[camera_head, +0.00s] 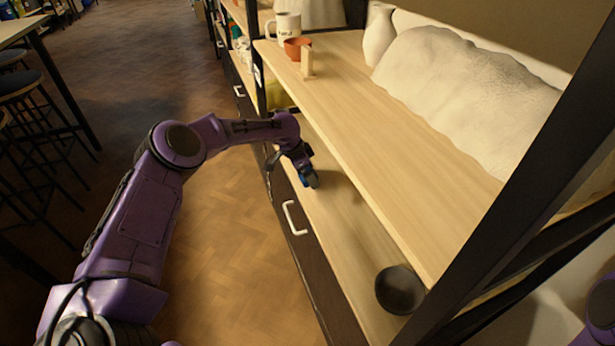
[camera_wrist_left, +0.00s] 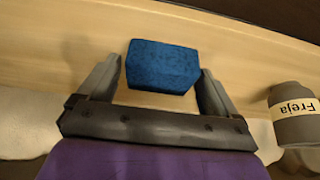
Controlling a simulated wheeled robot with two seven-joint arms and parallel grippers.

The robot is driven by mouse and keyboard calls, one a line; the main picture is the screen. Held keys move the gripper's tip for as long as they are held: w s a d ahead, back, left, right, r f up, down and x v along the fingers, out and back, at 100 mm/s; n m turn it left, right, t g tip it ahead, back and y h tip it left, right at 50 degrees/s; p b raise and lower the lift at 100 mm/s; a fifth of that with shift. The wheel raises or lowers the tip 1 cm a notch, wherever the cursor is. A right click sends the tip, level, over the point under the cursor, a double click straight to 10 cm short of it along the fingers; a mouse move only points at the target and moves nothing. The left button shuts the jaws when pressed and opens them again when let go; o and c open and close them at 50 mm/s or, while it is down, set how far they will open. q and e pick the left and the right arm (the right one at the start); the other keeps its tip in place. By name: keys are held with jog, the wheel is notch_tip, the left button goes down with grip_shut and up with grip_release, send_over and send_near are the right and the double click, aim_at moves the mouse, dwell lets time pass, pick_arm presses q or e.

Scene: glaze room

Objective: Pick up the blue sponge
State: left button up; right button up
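The blue sponge (camera_wrist_left: 162,66) is a dark blue block on the pale wooden shelf. In the left wrist view it sits between the two fingers of my left gripper (camera_wrist_left: 160,84), with a narrow gap to each finger, so the gripper is open around it. In the head view my left gripper (camera_head: 306,172) reaches down over the lower shelf, and a small bit of the blue sponge (camera_head: 311,181) shows at its fingers; the rest is hidden. My right gripper is not in view; only a piece of my right arm shows at the lower right corner.
A grey jar labelled "Freja" (camera_wrist_left: 293,114) stands right of the gripper in the wrist view. A dark bowl (camera_head: 399,289) sits on the lower shelf. The upper shelf (camera_head: 400,150) overhangs it, bearing a mug (camera_head: 287,27) and an orange pot (camera_head: 295,48). A black post (camera_head: 530,190) rises at right.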

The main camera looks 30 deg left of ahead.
pick_arm(q)
jog(key=c, duration=0.8)
jog(key=shift+o, duration=0.2)
jog(key=shift+r, duration=0.65)
notch_tip(320, 180, up, 3)
jog(key=shift+f+p, duration=0.15)
jog(key=shift+p, duration=0.15)
jog(key=s+a+p, duration=0.1)
jog(key=s+a, duration=1.1)
jog(key=s, duration=0.1)
jog(key=shift+s+f+p, duration=0.25)
jog(key=shift+p, duration=0.1)
